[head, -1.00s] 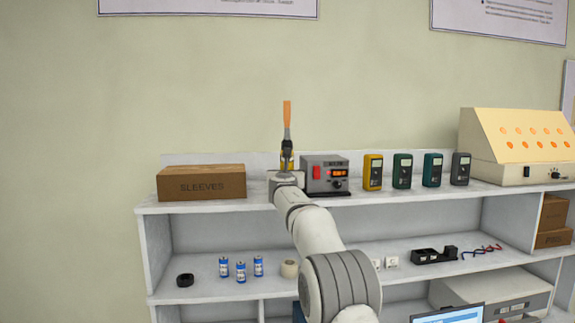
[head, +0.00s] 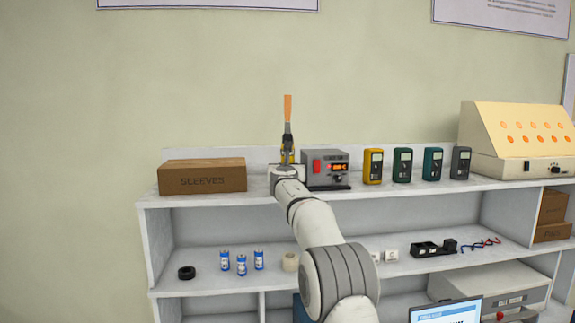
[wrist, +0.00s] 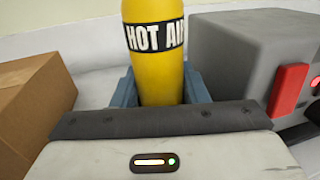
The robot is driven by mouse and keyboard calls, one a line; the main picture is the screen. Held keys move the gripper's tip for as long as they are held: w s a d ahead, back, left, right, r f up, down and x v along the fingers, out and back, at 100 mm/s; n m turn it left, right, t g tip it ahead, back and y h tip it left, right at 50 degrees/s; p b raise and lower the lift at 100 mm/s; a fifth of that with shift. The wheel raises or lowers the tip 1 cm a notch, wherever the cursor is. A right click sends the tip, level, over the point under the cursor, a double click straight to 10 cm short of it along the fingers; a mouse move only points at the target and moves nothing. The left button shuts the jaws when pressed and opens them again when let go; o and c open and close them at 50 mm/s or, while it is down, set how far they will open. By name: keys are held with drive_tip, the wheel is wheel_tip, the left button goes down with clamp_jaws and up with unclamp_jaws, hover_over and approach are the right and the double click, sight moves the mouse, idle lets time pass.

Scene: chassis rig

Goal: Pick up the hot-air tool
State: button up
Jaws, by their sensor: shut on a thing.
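The hot-air tool is a yellow cylinder with a black "HOT AIR" label, upright in the wrist view (wrist: 155,65). In the head view its dark upper part and orange tip (head: 288,112) rise above my wrist. My gripper (wrist: 160,85) is shut on the yellow body, with a blue-grey finger on each side of it. In the head view my wrist hides most of the fingers and the tool's lower end. I cannot tell whether the tool's base touches the shelf.
A cardboard SLEEVES box (head: 202,176) stands close on the left. A grey unit with a red switch (head: 325,169) stands close on the right. Several meters (head: 403,163) and a cream sloped panel (head: 517,140) are farther right on the shelf top.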

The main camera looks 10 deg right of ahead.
sight(287, 138)
drive_tip(key=shift+c, duration=0.8)
drive_tip(key=shift+r, duration=0.1)
drive_tip(key=shift+r+p, duration=1.85)
drive_tip(key=shift+r, duration=2.9)
